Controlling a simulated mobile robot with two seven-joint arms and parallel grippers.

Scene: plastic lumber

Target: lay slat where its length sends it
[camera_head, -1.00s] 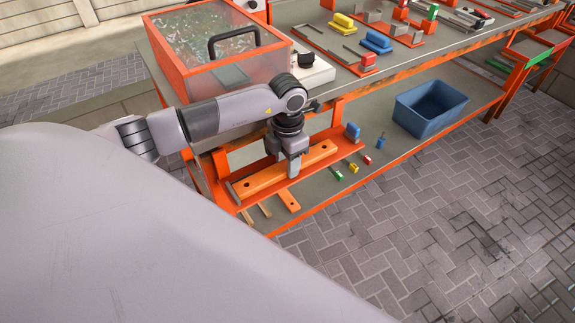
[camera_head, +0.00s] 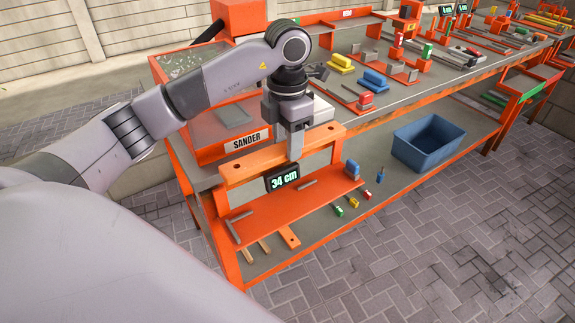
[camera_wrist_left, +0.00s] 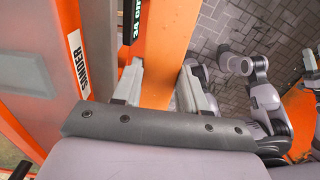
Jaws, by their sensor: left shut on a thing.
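The slat is an orange bar with a dark hole near each end (camera_head: 250,163). My left gripper (camera_head: 296,152) is shut on it near its middle. The slat is held roughly level above an orange tray (camera_head: 285,212) on the lower shelf. A black display reading "34 cm" (camera_head: 284,179) shows just below the slat. In the left wrist view the slat (camera_wrist_left: 160,40) runs between the two fingers (camera_wrist_left: 162,80).
A box labelled "SANDER" (camera_head: 215,140) stands close behind the slat. A blue bin (camera_head: 428,143) sits on the shelf to the right. Small green, yellow and red pieces (camera_head: 353,202) lie at the tray's right. The upper bench (camera_head: 420,80) carries several trays and blocks.

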